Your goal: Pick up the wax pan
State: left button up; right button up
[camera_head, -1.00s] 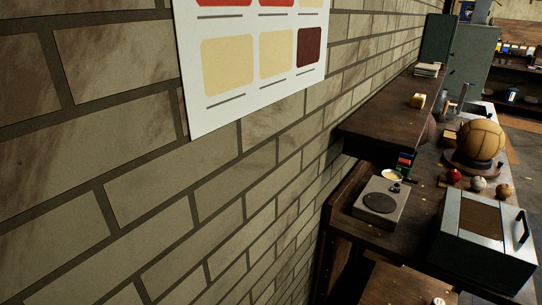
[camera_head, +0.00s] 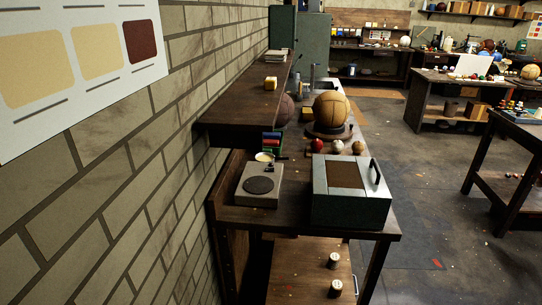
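The wax pan (camera_head: 264,157) appears as a small pan with pale yellow contents at the back edge of a grey hot plate (camera_head: 260,186). A short dark handle seems to point right. The hot plate has a dark round burner and stands on the left part of a dark wooden workbench (camera_head: 340,228). Neither of my grippers shows in the head view.
A grey-green metal box (camera_head: 350,207) with a handle stands right of the hot plate. A shelf (camera_head: 240,122) overhangs behind it, near the brick wall. A large tan ball (camera_head: 331,109) and small balls (camera_head: 337,146) sit further back. Open floor (camera_head: 430,190) lies right.

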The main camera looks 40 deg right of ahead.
aim_at(264, 157)
jog(key=z, duration=1.15)
jog(key=u, duration=0.25)
jog(key=i+l+u, duration=0.25)
jog(key=u, duration=0.2)
jog(key=i+l+u, duration=0.15)
jog(key=l+u, duration=0.3)
